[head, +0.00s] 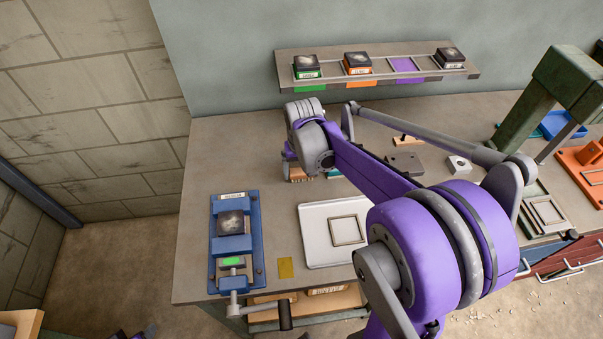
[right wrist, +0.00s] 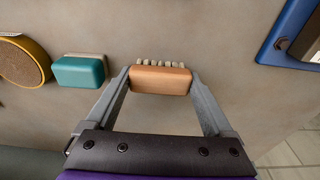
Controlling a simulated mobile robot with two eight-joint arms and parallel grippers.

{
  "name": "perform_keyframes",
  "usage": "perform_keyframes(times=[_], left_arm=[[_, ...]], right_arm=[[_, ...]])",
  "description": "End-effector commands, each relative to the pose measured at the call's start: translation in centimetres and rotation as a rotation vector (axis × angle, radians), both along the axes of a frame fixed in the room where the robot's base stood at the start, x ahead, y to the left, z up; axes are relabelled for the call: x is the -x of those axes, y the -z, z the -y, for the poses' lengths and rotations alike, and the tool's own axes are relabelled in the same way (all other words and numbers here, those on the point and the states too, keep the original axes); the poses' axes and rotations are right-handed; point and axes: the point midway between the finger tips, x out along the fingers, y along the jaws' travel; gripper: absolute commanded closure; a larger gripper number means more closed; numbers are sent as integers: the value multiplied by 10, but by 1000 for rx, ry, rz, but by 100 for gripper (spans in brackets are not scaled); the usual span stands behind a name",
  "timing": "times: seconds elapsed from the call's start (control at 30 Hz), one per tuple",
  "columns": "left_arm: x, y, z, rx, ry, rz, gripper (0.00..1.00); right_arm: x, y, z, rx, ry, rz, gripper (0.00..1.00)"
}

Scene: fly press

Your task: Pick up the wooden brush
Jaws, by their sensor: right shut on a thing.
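The wooden brush (right wrist: 160,79) has a tan wooden block and a row of pale bristle tufts. In the right wrist view it sits between the two fingertips of my right gripper (right wrist: 160,84), which is shut on it at both ends. In the head view the brush (head: 301,178) shows low at the worktable's surface, under my right gripper (head: 297,167) and partly hidden by it. I cannot tell whether it touches the table. Of my left arm, at most a small piece shows at the bottom left edge of the head view; its fingers are not visible.
A teal block (right wrist: 80,71) and a round yellow-rimmed object (right wrist: 24,62) lie beside the brush. A blue fixture (head: 253,232), a white tray (head: 312,252) and a grey block (head: 404,163) stand on the worktable (head: 200,160). A shelf (head: 285,72) hangs behind.

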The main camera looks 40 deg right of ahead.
Motion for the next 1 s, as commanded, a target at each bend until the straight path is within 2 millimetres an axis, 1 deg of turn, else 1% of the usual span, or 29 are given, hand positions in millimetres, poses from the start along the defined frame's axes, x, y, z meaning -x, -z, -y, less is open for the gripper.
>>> perform_keyframes(times=[0.03,0.07,0.1,0.33,0.47,0.57,0.8,0.9,1.0], left_arm=[[0,0,0,0,0,0,50],[0,0,0,0,0,0,50],[0,0,0,0,0,0,50],[0,0,0,0,0,0,50],[0,-1,0,0,0,1,50],[-1,-3,0,0,0,2,50],[-3,-7,0,0,0,5,50],[-3,-8,0,0,0,6,50],[-3,-8,0,0,0,6,50]], right_arm=[[0,0,0,0,0,0,63],[0,0,0,0,0,0,68],[0,0,0,0,0,0,69],[0,-2,0,0,0,0,69],[0,-10,0,0,0,0,69],[0,-25,0,0,0,0,69],[0,-72,0,0,0,0,69],[0,-86,0,0,0,0,69],[0,-95,0,0,0,0,69]])
